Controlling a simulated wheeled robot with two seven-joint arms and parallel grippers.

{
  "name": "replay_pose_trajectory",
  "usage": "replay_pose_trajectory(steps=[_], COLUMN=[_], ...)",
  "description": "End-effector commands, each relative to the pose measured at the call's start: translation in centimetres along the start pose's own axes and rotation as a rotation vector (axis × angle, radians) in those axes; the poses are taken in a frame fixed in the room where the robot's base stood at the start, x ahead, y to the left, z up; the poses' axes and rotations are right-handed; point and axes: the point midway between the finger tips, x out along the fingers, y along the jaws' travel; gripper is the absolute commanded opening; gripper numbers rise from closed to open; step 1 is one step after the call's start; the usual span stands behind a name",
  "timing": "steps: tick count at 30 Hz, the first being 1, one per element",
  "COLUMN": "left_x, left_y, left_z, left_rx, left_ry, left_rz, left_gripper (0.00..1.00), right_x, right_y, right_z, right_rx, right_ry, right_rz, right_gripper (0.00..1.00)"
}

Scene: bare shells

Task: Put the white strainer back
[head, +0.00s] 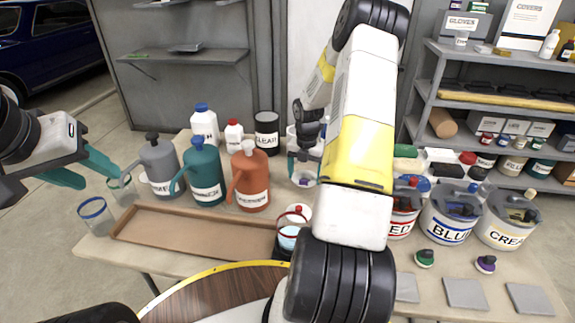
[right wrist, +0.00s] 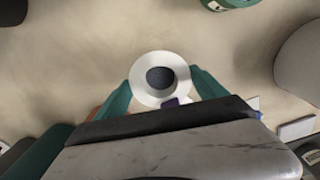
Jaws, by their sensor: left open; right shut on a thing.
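The white strainer (right wrist: 142,93) is a white ring with a dark round mesh in its middle. It sits between the teal fingertips of my right gripper (right wrist: 160,88), which is shut on it. In the head view the strainer (head: 303,181) shows below my right gripper (head: 304,160), over the back part of the table, right of the orange jug. I cannot tell its exact height above the table. A small purple piece (right wrist: 176,102) shows at its edge in the right wrist view. My left gripper (head: 100,178) is open and empty, left of the grey jug.
Grey, teal and orange jugs (head: 251,178) stand behind a long brown tray (head: 190,235). Clear cups stand at the table's left end. Labelled buckets (head: 447,218) and grey tiles (head: 465,293) are on the right. Shelves stand behind. My right arm hides the table's middle.

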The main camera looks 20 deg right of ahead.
Motion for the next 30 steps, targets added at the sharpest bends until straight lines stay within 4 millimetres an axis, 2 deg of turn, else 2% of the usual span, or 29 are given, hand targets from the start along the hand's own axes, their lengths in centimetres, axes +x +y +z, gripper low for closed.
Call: replay_pose_trajectory(steps=[3, 6, 8, 15, 26, 27, 29, 30], left_x=[0.0, 0.0, 0.0, 0.0, 0.0, 0.0, 0.0, 0.0], left_y=[0.0, 0.0, 0.0, 0.0, 0.0, 0.0, 0.0, 0.0], left_z=[0.0, 0.0, 0.0, 0.0, 0.0, 0.0, 0.0, 0.0], left_rx=[0.0, 0.0, 0.0, 0.0, 0.0, 0.0, 0.0, 0.0], left_ry=[0.0, 0.0, 0.0, 0.0, 0.0, 0.0, 0.0, 0.0], left_rz=[0.0, 0.0, 0.0, 0.0, 0.0, 0.0, 0.0, 0.0], left_gripper=[0.45, 0.45, 0.45, 0.45, 0.45, 0.45, 0.45, 0.45], right_x=[0.2, 0.3, 0.6, 3.6, 4.0, 4.0, 4.0, 4.0], right_y=[0.4, 0.5, 0.5, 0.5, 0.5, 0.5, 0.5, 0.5], right_z=[1.7, 2.2, 2.2, 2.1, 2.2, 2.2, 2.2, 2.2], right_rx=[0.002, 0.001, 0.001, 0.0, 0.001, 0.001, 0.001, 0.001], right_ry=[0.0, 0.0, 0.001, 0.003, 0.0, 0.0, 0.0, 0.0], right_rz=[0.001, 0.001, 0.0, -0.001, 0.0, 0.0, 0.0, 0.0], right_gripper=[0.36, 0.36, 0.36, 0.36, 0.36, 0.87, 0.99, 1.0])
